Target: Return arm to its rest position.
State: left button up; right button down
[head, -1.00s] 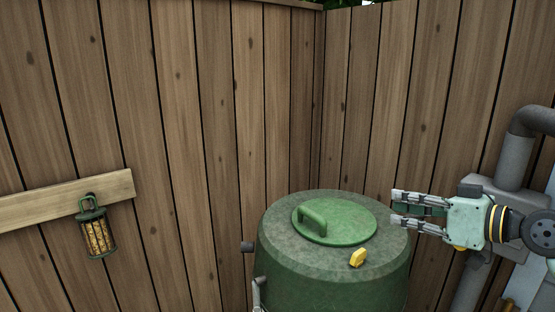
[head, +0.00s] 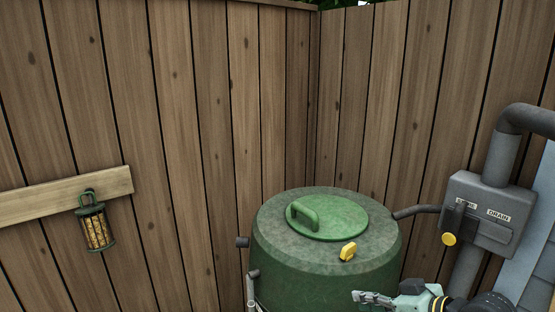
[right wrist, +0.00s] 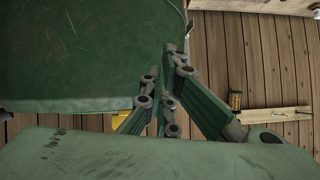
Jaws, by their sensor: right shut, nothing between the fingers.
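My right gripper (head: 360,298) is at the bottom right of the head view, low in front of the green barrel (head: 325,265). Its fingers point left and it looks shut and empty. In the right wrist view the fingers (right wrist: 172,85) are close together with nothing seen between them. The barrel's large green side shows at upper left there. My left gripper is in neither view.
The barrel has a handled green lid (head: 335,220) and a yellow knob (head: 348,252). A grey box (head: 495,235) marked DRAIN, with a dark yellow-tipped lever (head: 455,220), joins a pipe at right. A lantern (head: 97,230) hangs on a board (head: 30,208) at left.

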jog(key=s+a+f+g+h, duration=0.2)
jog(key=s+a+f, duration=0.1)
jog(key=s+f, duration=0.6)
jog(key=s+d+f+m+g+h, duration=0.25)
jog(key=s+f, duration=0.25)
jog(key=s, duration=0.5)
jog(key=s+d+f+m+g+h, duration=0.1)
jog(key=s+f+m+h, duration=0.15)
jog(key=s+f, duration=0.7)
jog(key=f, duration=1)
jog(key=s+f, duration=0.2)
jog(key=f, duration=1.1)
jog(key=s+d+f+n+g+b, duration=0.1)
jog(key=s+d+f+g, duration=0.1)
jog(key=s+f, duration=1.4)
jog(key=shift+s+d, duration=0.15)
jog(key=shift+d, duration=0.55)
jog(key=c, duration=2.5)
grip_release()
jog(key=shift+f, duration=0.1)
